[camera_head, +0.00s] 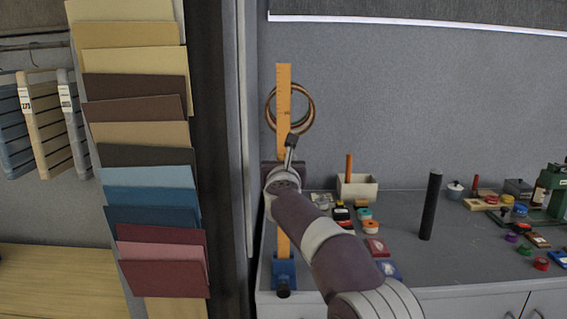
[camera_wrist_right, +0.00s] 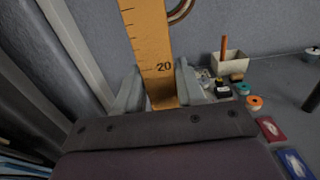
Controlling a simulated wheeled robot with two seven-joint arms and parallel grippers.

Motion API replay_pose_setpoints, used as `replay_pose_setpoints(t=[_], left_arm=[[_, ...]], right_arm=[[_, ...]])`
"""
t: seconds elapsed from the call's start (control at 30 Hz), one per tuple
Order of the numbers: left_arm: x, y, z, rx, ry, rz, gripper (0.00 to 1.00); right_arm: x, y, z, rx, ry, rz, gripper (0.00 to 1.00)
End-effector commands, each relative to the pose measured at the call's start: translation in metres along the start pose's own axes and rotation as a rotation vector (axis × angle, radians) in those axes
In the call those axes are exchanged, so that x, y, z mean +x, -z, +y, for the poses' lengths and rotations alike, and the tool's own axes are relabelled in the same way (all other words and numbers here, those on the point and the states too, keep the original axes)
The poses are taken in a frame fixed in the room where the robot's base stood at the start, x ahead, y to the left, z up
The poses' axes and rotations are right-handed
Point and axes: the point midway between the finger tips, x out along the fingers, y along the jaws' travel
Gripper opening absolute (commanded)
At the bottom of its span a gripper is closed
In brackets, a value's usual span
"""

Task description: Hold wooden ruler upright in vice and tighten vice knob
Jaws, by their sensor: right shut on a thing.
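The wooden ruler (camera_head: 283,100) stands upright at the left end of the grey counter. Its lower end is at the blue vice (camera_head: 284,270), which sits near the counter's front edge; I cannot tell how deep it sits in the jaws. A dark knob (camera_head: 283,291) shows low on the vice's front. My right gripper (camera_head: 289,158) is shut on the ruler around its middle. In the right wrist view the ruler (camera_wrist_right: 147,40) stands between the two fingers (camera_wrist_right: 160,88), near its 20 mark. My arm hides part of the counter. My left gripper is not in view.
A white box (camera_head: 357,188) with an orange stick, a black cylinder (camera_head: 430,205) and several small coloured items stand right of the vice. A brown ring (camera_head: 306,108) hangs on the wall behind the ruler. A rack of coloured folders (camera_head: 150,200) stands left.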

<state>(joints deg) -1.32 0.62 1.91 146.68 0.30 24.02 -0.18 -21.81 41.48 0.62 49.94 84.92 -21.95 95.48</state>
Motion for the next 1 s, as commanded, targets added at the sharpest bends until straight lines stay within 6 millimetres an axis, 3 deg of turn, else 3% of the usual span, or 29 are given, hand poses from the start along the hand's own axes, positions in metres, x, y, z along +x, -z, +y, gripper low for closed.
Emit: replay_pose_setpoints(t=[1.0], left_arm=[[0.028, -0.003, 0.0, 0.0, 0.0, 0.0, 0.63]], right_arm=[[0.0, 0.029, 0.0, 0.0, 0.0, -0.001, 0.01]])
